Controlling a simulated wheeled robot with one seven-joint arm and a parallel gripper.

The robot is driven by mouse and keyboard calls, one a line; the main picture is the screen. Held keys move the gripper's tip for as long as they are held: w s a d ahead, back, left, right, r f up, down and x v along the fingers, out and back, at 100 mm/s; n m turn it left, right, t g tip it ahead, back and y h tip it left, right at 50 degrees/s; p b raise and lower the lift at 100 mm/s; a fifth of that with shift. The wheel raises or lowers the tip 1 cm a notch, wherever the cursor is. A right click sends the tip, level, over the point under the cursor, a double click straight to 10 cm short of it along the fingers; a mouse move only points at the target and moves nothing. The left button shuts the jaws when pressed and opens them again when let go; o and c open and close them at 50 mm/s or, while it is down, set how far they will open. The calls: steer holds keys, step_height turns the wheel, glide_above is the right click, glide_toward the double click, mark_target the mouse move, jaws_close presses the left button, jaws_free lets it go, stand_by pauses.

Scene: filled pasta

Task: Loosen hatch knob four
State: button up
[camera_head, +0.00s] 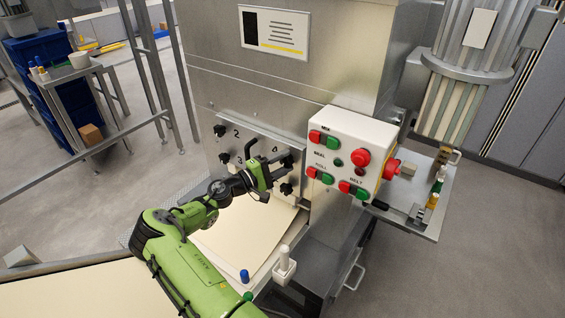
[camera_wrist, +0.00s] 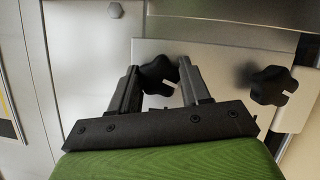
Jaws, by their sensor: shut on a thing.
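The steel hatch plate (camera_head: 262,143) is on the front of the machine and carries several black star-shaped knobs. Hatch knob four (camera_head: 288,160) is at its upper right, beside the number 4. My gripper (camera_head: 282,163) reaches it from the left and front. In the wrist view, the two dark fingers of my gripper (camera_wrist: 160,85) stand on either side of knob four (camera_wrist: 158,72) and are shut on it. The fingers hide part of the knob's sides. Whether the knob has turned cannot be told.
Another knob (camera_head: 286,188) sits just below knob four and shows at the right in the wrist view (camera_wrist: 272,85). A control box (camera_head: 350,150) with red and green buttons juts out to the right. A pale pasta sheet (camera_head: 235,235) lies below the hatch.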

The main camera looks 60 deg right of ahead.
steer(key=shift+n, duration=0.3)
stand_by(0.4)
steer(key=o, duration=1)
steer(key=shift+o, duration=0.2)
steer(key=v, duration=1.5)
steer(key=shift+a+f, duration=0.35)
steer(key=shift+w, duration=0.15)
